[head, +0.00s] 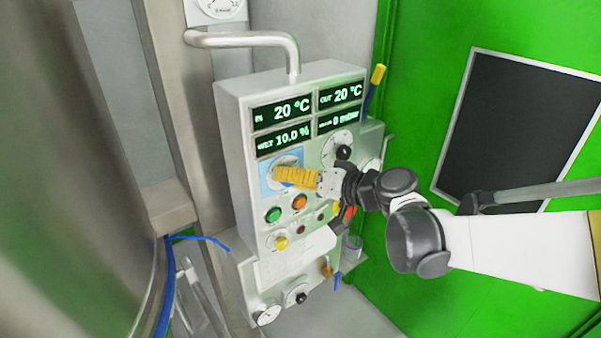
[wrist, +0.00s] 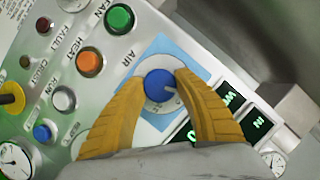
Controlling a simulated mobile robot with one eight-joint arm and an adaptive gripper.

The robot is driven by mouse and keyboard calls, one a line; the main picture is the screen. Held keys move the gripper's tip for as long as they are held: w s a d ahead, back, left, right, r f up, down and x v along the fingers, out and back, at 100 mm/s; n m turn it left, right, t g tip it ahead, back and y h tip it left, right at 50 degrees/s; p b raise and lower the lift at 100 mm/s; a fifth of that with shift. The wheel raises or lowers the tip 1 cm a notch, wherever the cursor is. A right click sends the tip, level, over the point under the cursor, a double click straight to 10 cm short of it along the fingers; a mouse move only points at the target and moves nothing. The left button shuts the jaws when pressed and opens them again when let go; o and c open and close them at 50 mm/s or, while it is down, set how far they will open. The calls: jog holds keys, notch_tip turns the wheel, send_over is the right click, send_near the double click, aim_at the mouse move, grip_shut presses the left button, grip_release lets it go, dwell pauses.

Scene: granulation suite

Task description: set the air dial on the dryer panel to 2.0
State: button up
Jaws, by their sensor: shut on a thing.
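The air dial (wrist: 158,86) is a blue round knob on a pale disc with a light blue backing plate (wrist: 186,62), beside the word AIR in the wrist view. A light mark shows on the knob's lower right side; the scale numbers are too small to read. My gripper (wrist: 160,80) has its yellow fingers shut on the knob, one on each side. In the head view my gripper (head: 283,174) reaches from the right to the dryer panel (head: 237,128). There its fingers hide most of the knob, and the blue plate (head: 266,181) shows around them.
Displays (head: 291,108) above the dial read 20 °C, 20 °C, 10.0 % and 0 mbar. A green button (head: 273,215) and an orange button (head: 299,202) sit close below. A black-knobbed dial (head: 343,152) is just right. A metal pipe (head: 245,39) enters the panel's top.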

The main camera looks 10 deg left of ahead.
jog(key=shift+m+g+y+b, duration=0.4)
jog(key=shift+m+y+b, duration=0.65)
jog(key=shift+m, duration=0.55)
jog(key=o, duration=1.2)
jog(key=shift+a, duration=0.1)
jog(key=v, duration=1.2)
